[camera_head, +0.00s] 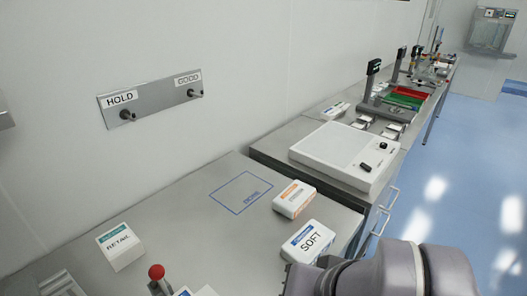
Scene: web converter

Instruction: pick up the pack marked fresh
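A white pack with an orange band (294,198) lies on the near bench; its lettering is too small to read surely, so I cannot confirm it says fresh. Just in front of it lies a white pack with a blue band marked SOFT (308,243). My arm comes in at the bottom right, and its dark end (300,281) is close below the SOFT pack, cut off by the picture's lower edge. The fingertips are not clearly shown, so I cannot tell whether my gripper is open or shut, or holds anything.
A white box with a teal band (121,247) stands at left. A red-knobbed lever (157,273) rises near the front edge of view. A blue outlined rectangle (226,201) marks bare bench. A white flat device (330,148) sits on the bench behind. A HOLD/GOOD hook plate (150,102) is on the wall.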

